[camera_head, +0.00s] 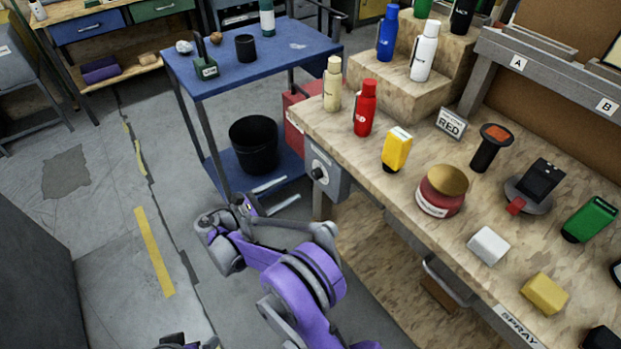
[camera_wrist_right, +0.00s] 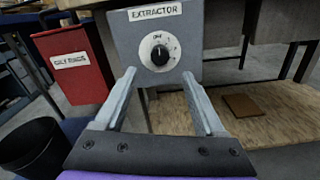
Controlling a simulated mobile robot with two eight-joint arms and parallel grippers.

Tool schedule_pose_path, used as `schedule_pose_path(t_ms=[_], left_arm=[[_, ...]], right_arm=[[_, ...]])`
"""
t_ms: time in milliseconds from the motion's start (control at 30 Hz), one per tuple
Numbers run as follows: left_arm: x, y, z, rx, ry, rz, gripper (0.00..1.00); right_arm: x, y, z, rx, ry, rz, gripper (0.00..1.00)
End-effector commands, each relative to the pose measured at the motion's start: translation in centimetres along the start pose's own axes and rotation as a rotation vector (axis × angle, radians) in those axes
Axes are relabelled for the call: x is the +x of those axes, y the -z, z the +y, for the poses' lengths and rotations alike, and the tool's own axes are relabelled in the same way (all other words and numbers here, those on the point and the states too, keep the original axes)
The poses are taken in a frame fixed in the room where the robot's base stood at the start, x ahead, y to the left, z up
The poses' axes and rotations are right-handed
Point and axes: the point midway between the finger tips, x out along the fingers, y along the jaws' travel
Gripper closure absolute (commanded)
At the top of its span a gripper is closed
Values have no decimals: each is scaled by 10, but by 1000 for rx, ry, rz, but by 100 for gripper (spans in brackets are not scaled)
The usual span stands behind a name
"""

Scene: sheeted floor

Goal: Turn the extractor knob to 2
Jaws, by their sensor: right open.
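The extractor control box (camera_head: 327,177) is a grey box on the end of the workbench, with a round dial on its face. In the right wrist view the box (camera_wrist_right: 120,45) has an EXTRACTOR label on top. Its black knob (camera_wrist_right: 159,55) sits on a white dial with small marks; its pointer seems to be roughly upward, but the marks are too small to read surely. My right gripper (camera_head: 293,187) is open and empty in front of the box. In the wrist view its fingertips (camera_wrist_right: 159,74) are spread either side of and below the knob, apparently not touching it.
A blue cart (camera_head: 255,62) with a black bin (camera_head: 253,143) on its lower shelf stands left of the box. A red box (camera_wrist_right: 75,63) is close to its left. The workbench (camera_head: 395,195) holds bottles and tools. Floor at left is open.

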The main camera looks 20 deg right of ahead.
Motion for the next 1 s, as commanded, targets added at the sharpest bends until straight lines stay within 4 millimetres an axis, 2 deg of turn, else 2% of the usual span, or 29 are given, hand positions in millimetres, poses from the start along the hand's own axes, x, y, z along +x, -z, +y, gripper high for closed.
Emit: schedule_pose_path(t_ms=[200, 400, 600, 867, 1000], left_arm=[[4, -1, 0, 0, 0, -1, 5], [7, -2, 0, 0, 0, -3, 5], [8, -2, 0, 0, 0, -3, 5], [8, -2, 0, 0, 0, -3, 5], [8, -2, 0, 0, 0, -3, 5]], right_arm=[[44, 0, -1, 0, 4, 0, 29], [75, 0, -1, 1, 3, 1, 29], [88, 0, 0, 2, 1, 2, 29], [89, 0, 0, 2, 1, 2, 29], [89, 0, 0, 2, 1, 2, 52]])
